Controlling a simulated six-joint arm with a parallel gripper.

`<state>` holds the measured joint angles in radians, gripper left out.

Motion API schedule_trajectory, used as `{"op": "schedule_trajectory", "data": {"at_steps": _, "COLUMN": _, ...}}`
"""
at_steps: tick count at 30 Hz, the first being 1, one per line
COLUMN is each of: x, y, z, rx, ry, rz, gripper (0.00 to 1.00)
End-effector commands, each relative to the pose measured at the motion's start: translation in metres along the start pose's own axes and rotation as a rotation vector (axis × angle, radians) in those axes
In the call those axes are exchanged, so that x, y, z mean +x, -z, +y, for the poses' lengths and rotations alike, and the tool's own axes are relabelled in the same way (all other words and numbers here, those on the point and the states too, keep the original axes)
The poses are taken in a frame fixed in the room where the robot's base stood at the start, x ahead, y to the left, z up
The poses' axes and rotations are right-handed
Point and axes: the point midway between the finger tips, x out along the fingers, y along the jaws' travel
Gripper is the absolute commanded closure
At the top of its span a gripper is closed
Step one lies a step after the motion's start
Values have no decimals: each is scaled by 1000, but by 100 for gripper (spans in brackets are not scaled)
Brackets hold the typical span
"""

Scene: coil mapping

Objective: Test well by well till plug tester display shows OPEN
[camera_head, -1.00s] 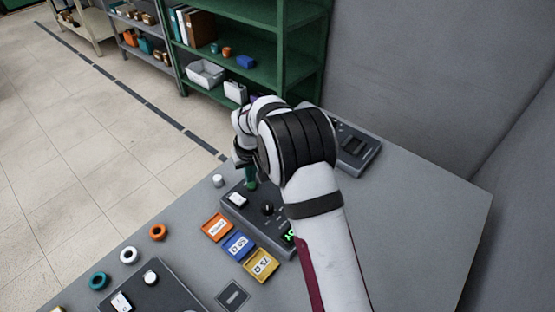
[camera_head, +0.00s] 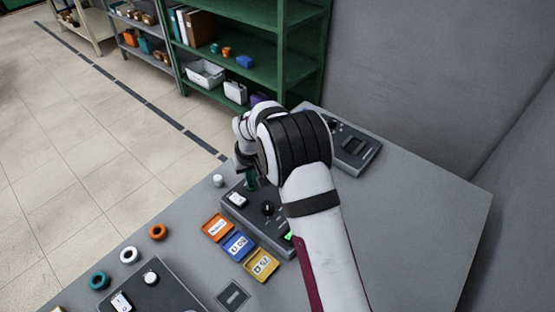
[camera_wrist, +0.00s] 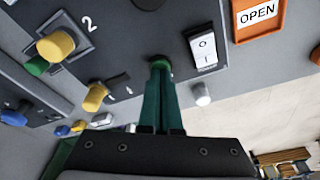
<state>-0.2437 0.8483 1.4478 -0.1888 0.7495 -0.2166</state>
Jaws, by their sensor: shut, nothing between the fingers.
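My gripper (camera_wrist: 158,70) is shut and empty, its green fingers pointing down at the dark tester box (camera_head: 232,212). In the wrist view the fingertips are beside a white rocker switch (camera_wrist: 203,48) marked 0 and I. They overlap a small dark round spot, and contact cannot be told. In the head view the tester's display (camera_head: 289,237) shows only a sliver of green; my arm hides the rest, so its reading is illegible. An orange tray (camera_wrist: 258,15) there is labelled OPEN.
Blue (camera_head: 238,245) and yellow (camera_head: 262,265) labelled trays lie beside the tester. A white peg (camera_head: 218,181) stands near its far end. Loose rings (camera_head: 129,255) and another dark box (camera_head: 155,290) are at lower left. A handset-like device (camera_head: 355,147) lies at the back right.

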Motion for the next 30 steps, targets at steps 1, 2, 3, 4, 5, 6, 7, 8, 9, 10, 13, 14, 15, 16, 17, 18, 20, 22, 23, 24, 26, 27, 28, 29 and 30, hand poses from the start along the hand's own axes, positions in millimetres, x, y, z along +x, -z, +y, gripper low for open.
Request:
{"op": "schedule_trajectory", "data": {"at_steps": 1, "x": 0, "y": 0, "z": 0, "rx": 0, "ry": 0, "rz": 0, "gripper": 100}}
{"op": "schedule_trajectory", "data": {"at_steps": 2, "x": 0, "y": 0, "z": 0, "rx": 0, "ry": 0, "rz": 0, "gripper": 100}}
{"op": "schedule_trajectory", "data": {"at_steps": 3, "x": 0, "y": 0, "z": 0, "rx": 0, "ry": 0, "rz": -1, "gripper": 100}}
{"op": "schedule_trajectory", "data": {"at_steps": 4, "x": 0, "y": 0, "z": 0, "rx": 0, "ry": 0, "rz": -1, "gripper": 100}}
{"op": "schedule_trajectory", "data": {"at_steps": 5, "x": 1, "y": 0, "z": 0, "rx": 0, "ry": 0, "rz": -1, "gripper": 100}}
{"op": "schedule_trajectory", "data": {"at_steps": 6, "x": 1, "y": 0, "z": 0, "rx": 0, "ry": 0, "rz": -1, "gripper": 100}}
{"op": "schedule_trajectory", "data": {"at_steps": 7, "x": 1, "y": 0, "z": 0, "rx": 0, "ry": 0, "rz": -1, "gripper": 100}}
{"op": "schedule_trajectory", "data": {"at_steps": 8, "x": 1, "y": 0, "z": 0, "rx": 0, "ry": 0, "rz": -1, "gripper": 100}}
{"op": "schedule_trajectory", "data": {"at_steps": 9, "x": 1, "y": 0, "z": 0, "rx": 0, "ry": 0, "rz": -1, "gripper": 100}}
{"op": "schedule_trajectory", "data": {"at_steps": 10, "x": 1, "y": 0, "z": 0, "rx": 0, "ry": 0, "rz": -1, "gripper": 100}}
{"op": "schedule_trajectory", "data": {"at_steps": 13, "x": 1, "y": 0, "z": 0, "rx": 0, "ry": 0, "rz": -1, "gripper": 100}}
{"op": "schedule_trajectory", "data": {"at_steps": 14, "x": 1, "y": 0, "z": 0, "rx": 0, "ry": 0, "rz": -1, "gripper": 100}}
{"op": "schedule_trajectory", "data": {"at_steps": 15, "x": 0, "y": 0, "z": 0, "rx": 0, "ry": 0, "rz": -1, "gripper": 100}}
{"op": "schedule_trajectory", "data": {"at_steps": 16, "x": -2, "y": 0, "z": 0, "rx": 0, "ry": 0, "rz": 0, "gripper": 100}}
{"op": "schedule_trajectory", "data": {"at_steps": 17, "x": -5, "y": 1, "z": 0, "rx": 0, "ry": 0, "rz": 0, "gripper": 100}}
{"op": "schedule_trajectory", "data": {"at_steps": 18, "x": -11, "y": 3, "z": 0, "rx": 0, "ry": 1, "rz": 2, "gripper": 100}}
{"op": "schedule_trajectory", "data": {"at_steps": 20, "x": -19, "y": 4, "z": 0, "rx": 0, "ry": 1, "rz": 1, "gripper": 100}}
{"op": "schedule_trajectory", "data": {"at_steps": 22, "x": -29, "y": 6, "z": 0, "rx": 1, "ry": 1, "rz": 2, "gripper": 100}}
{"op": "schedule_trajectory", "data": {"at_steps": 23, "x": -33, "y": 7, "z": 0, "rx": 1, "ry": 0, "rz": 1, "gripper": 100}}
{"op": "schedule_trajectory", "data": {"at_steps": 24, "x": -38, "y": 8, "z": 0, "rx": 0, "ry": 0, "rz": 2, "gripper": 100}}
{"op": "schedule_trajectory", "data": {"at_steps": 26, "x": -47, "y": 10, "z": 0, "rx": 0, "ry": 0, "rz": 2, "gripper": 100}}
{"op": "schedule_trajectory", "data": {"at_steps": 27, "x": -52, "y": 11, "z": 0, "rx": 0, "ry": 1, "rz": 1, "gripper": 100}}
{"op": "schedule_trajectory", "data": {"at_steps": 28, "x": -55, "y": 12, "z": 0, "rx": 0, "ry": 1, "rz": 2, "gripper": 100}}
{"op": "schedule_trajectory", "data": {"at_steps": 29, "x": -58, "y": 12, "z": 0, "rx": 0, "ry": 1, "rz": 2, "gripper": 100}}
{"op": "schedule_trajectory", "data": {"at_steps": 30, "x": -60, "y": 12, "z": 0, "rx": 0, "ry": 1, "rz": 1, "gripper": 100}}
